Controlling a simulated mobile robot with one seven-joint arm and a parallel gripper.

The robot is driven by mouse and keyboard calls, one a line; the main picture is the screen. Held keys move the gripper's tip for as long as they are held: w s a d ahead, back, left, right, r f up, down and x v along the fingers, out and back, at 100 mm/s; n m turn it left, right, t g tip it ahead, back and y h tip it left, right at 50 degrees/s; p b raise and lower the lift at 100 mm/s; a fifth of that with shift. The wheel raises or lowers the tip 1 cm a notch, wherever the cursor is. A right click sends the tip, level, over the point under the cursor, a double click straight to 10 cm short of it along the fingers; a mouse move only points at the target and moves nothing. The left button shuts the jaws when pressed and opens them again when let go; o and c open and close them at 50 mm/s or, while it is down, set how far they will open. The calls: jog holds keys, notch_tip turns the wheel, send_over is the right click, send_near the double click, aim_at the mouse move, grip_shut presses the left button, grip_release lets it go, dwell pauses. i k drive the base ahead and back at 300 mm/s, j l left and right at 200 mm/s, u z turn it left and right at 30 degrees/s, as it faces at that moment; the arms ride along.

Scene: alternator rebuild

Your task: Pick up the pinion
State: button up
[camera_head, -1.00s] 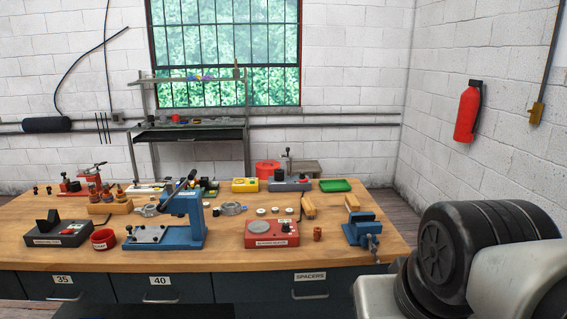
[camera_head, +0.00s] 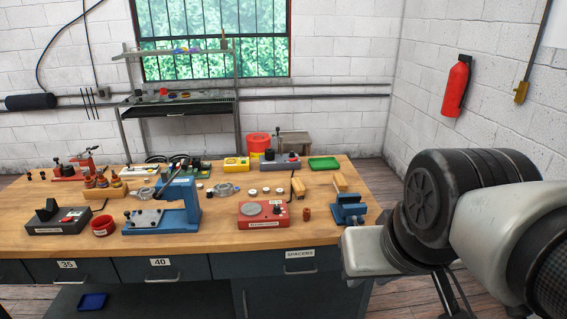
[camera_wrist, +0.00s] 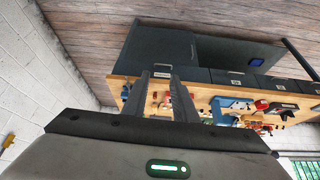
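No part is clearly recognisable as the pinion. A small copper-brown cylinder (camera_head: 307,214) stands on the bench right of the red tester; I cannot tell if it is the pinion. Several small ring-shaped parts lie behind the tester, too small to identify. My gripper (camera_wrist: 160,75) shows in the wrist view with its two fingers apart and nothing between them. It is away from the bench, which appears tilted beyond the fingertips. In the head view only my arm links show at right; the gripper is hidden.
The wooden bench (camera_head: 240,238) carries a blue press (camera_head: 180,205), red tester (camera_head: 264,213), blue vise (camera_head: 348,208), red cup (camera_head: 103,226), green tray (camera_head: 324,163) and yellow box (camera_head: 236,163). A blue tray (camera_head: 92,301) lies low beneath. Floor shows right of the bench.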

aim_at(307, 211)
jog(key=i+l+u, duration=0.15)
jog(key=i+u, duration=0.15)
jog(key=i, duration=0.25)
jog(key=i+l+u, duration=0.35)
jog(key=i, duration=0.15)
jog(key=i+j, duration=0.05)
jog(key=j, duration=0.05)
